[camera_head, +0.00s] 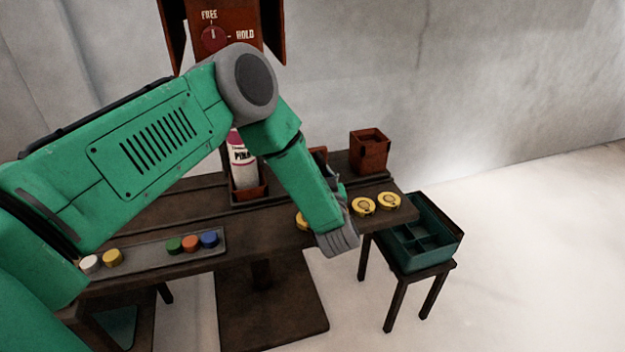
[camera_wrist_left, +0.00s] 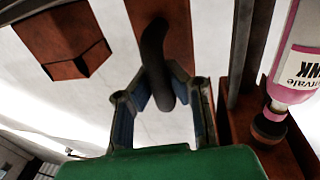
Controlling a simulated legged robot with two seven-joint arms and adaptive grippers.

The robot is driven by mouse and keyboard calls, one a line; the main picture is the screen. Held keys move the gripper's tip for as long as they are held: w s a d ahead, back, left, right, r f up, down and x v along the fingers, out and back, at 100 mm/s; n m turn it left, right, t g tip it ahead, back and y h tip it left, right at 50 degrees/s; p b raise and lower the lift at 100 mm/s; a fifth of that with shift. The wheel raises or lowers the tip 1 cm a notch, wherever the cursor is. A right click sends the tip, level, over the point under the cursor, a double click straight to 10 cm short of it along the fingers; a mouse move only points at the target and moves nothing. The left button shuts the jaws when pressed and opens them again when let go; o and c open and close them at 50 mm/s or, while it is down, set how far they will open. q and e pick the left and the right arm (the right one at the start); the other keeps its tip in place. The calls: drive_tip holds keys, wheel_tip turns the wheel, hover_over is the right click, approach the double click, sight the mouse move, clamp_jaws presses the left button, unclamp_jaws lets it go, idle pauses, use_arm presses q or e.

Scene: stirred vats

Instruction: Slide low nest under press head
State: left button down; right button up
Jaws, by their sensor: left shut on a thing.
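In the wrist view my left gripper (camera_wrist_left: 161,98) has its fingers closed around a dark curved handle (camera_wrist_left: 156,45). The handle stands on a rust-red plate (camera_wrist_left: 182,35), which appears to be part of a nest. In the head view my green forearm hides most of that grip; a bit of rust-red nest (camera_head: 319,154) shows behind it. A white bottle with a pink top (camera_head: 242,165) stands upright in another rust-red holder (camera_head: 249,193), left of the forearm. The rust-red press column (camera_head: 240,50) rises behind my arm; its head is not clearly visible. My right gripper is not in view.
A FREE/HOLD dial (camera_head: 213,38) is on the column. A taller rust-red box (camera_head: 370,150) stands at the bench's back right. Yellow discs (camera_head: 389,201) lie near the right end. A tray (camera_head: 145,258) holds several coloured caps. A teal divided bin (camera_head: 440,247) sits on a stool.

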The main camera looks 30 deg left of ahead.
use_arm(q)
drive_tip(key=shift+w+d, duration=0.1)
drive_tip(key=shift+d, duration=0.2)
drive_tip(key=shift+a, duration=0.1)
drive_tip(key=c, duration=1.5)
unclamp_jaws()
drive_tip(key=shift+w, duration=0.15)
drive_tip(key=shift+d, duration=0.2)
drive_tip(key=v, duration=1.2)
drive_tip(key=shift+a, duration=0.15)
